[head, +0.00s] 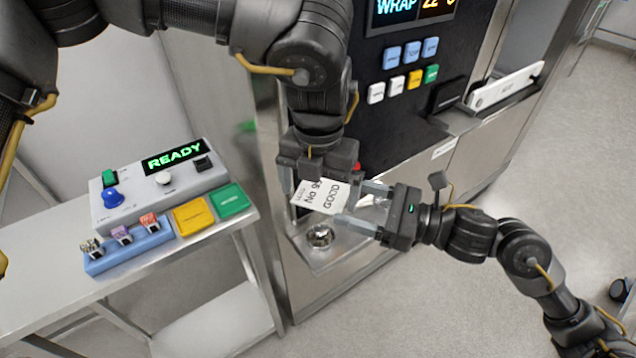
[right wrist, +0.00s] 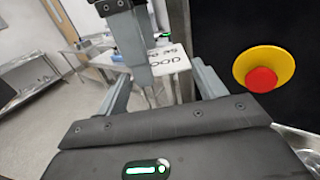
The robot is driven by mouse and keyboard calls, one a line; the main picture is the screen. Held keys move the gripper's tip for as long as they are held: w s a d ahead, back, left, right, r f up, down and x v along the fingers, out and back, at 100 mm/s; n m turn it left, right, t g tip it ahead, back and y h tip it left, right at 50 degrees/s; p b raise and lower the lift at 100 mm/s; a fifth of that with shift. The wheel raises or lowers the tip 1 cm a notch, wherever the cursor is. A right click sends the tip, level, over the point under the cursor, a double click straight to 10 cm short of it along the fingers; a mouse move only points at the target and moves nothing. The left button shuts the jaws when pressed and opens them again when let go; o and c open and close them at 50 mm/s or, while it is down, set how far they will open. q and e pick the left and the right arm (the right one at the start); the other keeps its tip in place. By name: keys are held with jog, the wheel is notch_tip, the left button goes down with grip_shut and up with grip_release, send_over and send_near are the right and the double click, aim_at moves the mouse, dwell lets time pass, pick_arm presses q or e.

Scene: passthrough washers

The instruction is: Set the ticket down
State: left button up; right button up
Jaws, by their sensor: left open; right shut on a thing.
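The ticket (head: 322,196) is a white card with black print reading "GOOD" and a number. It is held above the metal ledge of the machine. My right gripper (head: 352,204) is shut on it from the right, with a finger at either side of the card. In the right wrist view the ticket (right wrist: 172,62) shows between and beyond the fingers of my right gripper (right wrist: 160,85). My left gripper (head: 318,178) is open, just above and behind the ticket. Its fingertips are partly hidden by the card, so I cannot tell whether they touch it.
A steel table (head: 60,250) at left bears a control box (head: 160,185) reading "READY", a yellow pad (head: 193,216), a green pad (head: 229,201) and a blue rack (head: 128,249) with small pieces. A shiny round part (head: 320,237) sits on the ledge. A red emergency button (right wrist: 262,79) is nearby.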

pick_arm(q)
jog(key=c, duration=0.8)
jog(key=shift+c, duration=0.3)
pick_arm(e)
jog(key=o, duration=1)
jog(key=v, duration=1.2)
